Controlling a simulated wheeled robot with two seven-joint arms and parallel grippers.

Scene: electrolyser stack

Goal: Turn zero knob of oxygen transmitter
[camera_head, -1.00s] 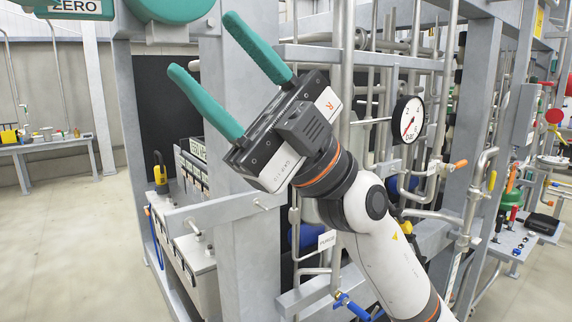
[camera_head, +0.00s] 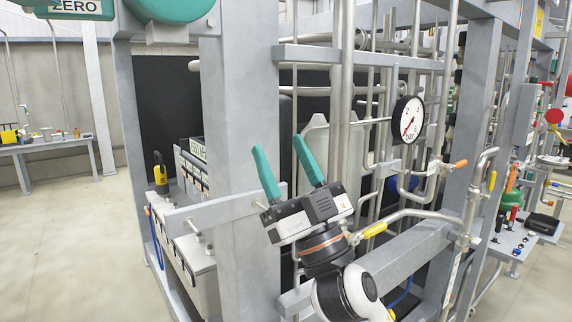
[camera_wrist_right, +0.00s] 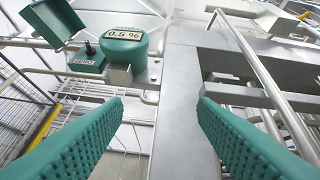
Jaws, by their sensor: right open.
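The oxygen transmitter is a round green housing (camera_head: 168,8), cut by the top edge in the head view. In the right wrist view the housing (camera_wrist_right: 124,52) shows a "0.5 %" display. Beside it is a small green box marked ZERO (camera_wrist_right: 85,63), also partly seen in the head view (camera_head: 75,8). Its green lid (camera_wrist_right: 53,20) stands open. A small dark knob (camera_wrist_right: 89,47) sticks up from the box. My right gripper (camera_head: 288,165) is open and empty, fingers upward, well below and apart from the transmitter. My left gripper is not in view.
A grey frame post (camera_head: 230,150) stands between my right gripper and the lower left cabinet. Pipes and a bar gauge (camera_head: 408,120) are to the right. A yellow-handled valve (camera_head: 374,230) is close to my right wrist. The left floor is open.

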